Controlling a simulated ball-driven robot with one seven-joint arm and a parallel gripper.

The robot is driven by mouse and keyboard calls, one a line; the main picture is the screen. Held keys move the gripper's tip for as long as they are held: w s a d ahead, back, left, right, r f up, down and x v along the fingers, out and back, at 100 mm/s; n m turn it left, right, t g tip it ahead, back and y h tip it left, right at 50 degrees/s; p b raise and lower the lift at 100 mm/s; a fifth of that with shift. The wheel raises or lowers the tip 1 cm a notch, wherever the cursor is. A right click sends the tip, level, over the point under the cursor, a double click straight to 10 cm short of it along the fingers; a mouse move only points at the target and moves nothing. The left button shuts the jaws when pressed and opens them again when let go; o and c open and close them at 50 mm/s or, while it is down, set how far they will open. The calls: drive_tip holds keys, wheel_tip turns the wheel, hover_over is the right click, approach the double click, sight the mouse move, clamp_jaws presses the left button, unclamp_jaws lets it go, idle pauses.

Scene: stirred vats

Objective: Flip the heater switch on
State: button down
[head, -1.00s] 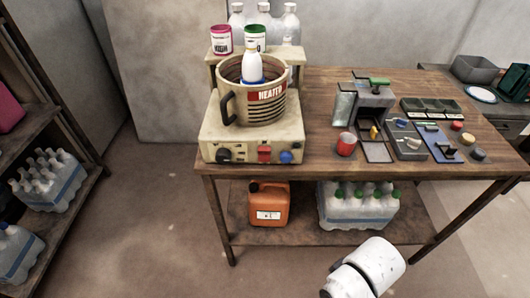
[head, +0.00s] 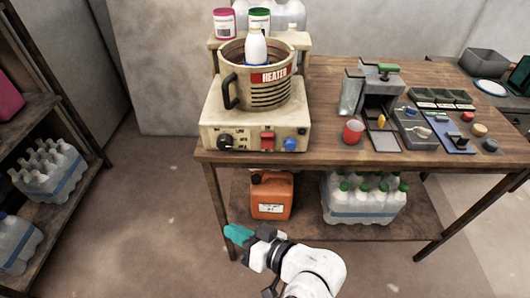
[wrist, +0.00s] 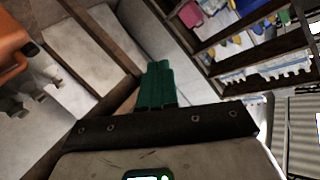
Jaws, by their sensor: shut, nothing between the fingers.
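The heater (head: 254,125) is a cream box at the left end of the wooden table, with a ribbed pot (head: 270,92) labelled HEATER on top. Its front panel carries a black dial (head: 225,141), a red switch (head: 267,141) and a blue knob (head: 290,145). I cannot tell the switch's position. My gripper (head: 238,234) has teal fingers, shut and empty, in front of the table and well below the panel, pointing left. In the wrist view the fingers (wrist: 157,85) are together and touch nothing; the heater is not seen there.
An orange canister (head: 271,196) and a bottle pack (head: 362,198) stand on the table's lower shelf. A red cup (head: 353,131) and grey devices stand on the tabletop. A shelf rack (head: 70,125) stands at the left. The floor between rack and table is clear.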

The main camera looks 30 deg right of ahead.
sight(265, 137)
drive_tip(key=w+d+r+m+t+h+b, duration=0.1)
drive_tip(key=w+r+m+t+h+b, duration=0.2)
drive_tip(key=r+m+t+h, duration=0.35)
drive_tip(key=s+d+f+m+g+h+b, duration=0.1)
drive_tip(key=d+m+h, duration=0.5)
drive_tip(key=m+h, duration=0.7)
drive_tip(key=s+f+m, duration=0.1)
drive_tip(key=s+m, duration=0.1)
drive_tip(key=m, duration=0.2)
drive_tip(key=shift+d+f+g+b, duration=0.15)
drive_tip(key=shift+f+g+b, duration=0.1)
drive_tip(key=shift+g+b, duration=0.1)
drive_tip(key=p+x, duration=0.1)
drive_tip(key=x, duration=1.3)
drive_tip(key=shift+p, duration=0.35)
